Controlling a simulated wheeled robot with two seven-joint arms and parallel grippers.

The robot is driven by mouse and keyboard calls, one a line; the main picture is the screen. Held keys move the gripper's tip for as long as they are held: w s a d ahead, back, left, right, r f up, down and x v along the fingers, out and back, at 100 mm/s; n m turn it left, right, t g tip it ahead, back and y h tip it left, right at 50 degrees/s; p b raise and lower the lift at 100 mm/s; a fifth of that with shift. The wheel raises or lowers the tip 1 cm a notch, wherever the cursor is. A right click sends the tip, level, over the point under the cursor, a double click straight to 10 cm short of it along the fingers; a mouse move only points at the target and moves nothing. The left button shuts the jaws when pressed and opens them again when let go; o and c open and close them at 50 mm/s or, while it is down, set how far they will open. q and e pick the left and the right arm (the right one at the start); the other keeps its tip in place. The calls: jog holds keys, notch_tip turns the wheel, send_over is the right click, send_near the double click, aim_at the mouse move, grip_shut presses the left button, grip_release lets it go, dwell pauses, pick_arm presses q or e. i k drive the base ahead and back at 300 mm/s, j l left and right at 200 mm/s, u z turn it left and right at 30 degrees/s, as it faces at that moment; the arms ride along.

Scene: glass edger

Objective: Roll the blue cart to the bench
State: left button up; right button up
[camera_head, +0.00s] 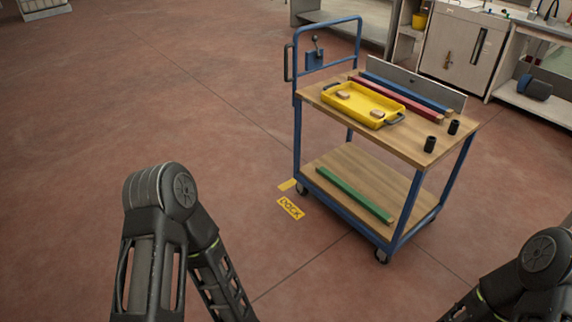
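The blue cart (410,213) stands upright on the floor, right of the middle. It has a blue tubular frame, two wooden shelves and black castors. Its push handle (326,27) rises at the far left end, with a small lever on a blue plate (315,59) and a black grip (288,63) at the side. A bench (369,30) with a grey frame stands behind the cart at the top. Parts of both my arms show at the bottom, apart from the cart. Both grippers are outside the picture.
The top shelf carries a yellow tray (352,106), coloured bars and two black cups (430,144); a green bar (347,191) lies on the lower shelf. Yellow floor marking reading DOCK (290,208) lies beside the cart. Cabinets (462,48) stand at upper right. The left floor is open.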

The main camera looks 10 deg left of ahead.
aim_at(418, 141)
jog(key=i+j+z, duration=0.15)
jog(key=z, duration=0.3)
jog(key=j+z, duration=0.4)
jog(key=i+j+z, duration=0.15)
jog(key=z, duration=0.3)
jog(key=j+z, duration=0.15)
jog(key=j, duration=0.6)
jog(key=j+z, duration=0.15)
jog(key=j, duration=0.6)
jog(key=j+z, duration=0.15)
jog(key=j, duration=0.6)
jog(key=k+j+z, duration=0.1)
jog(key=j, duration=1.05)
jog(key=k+j, duration=0.1)
jog(key=j, duration=0.35)
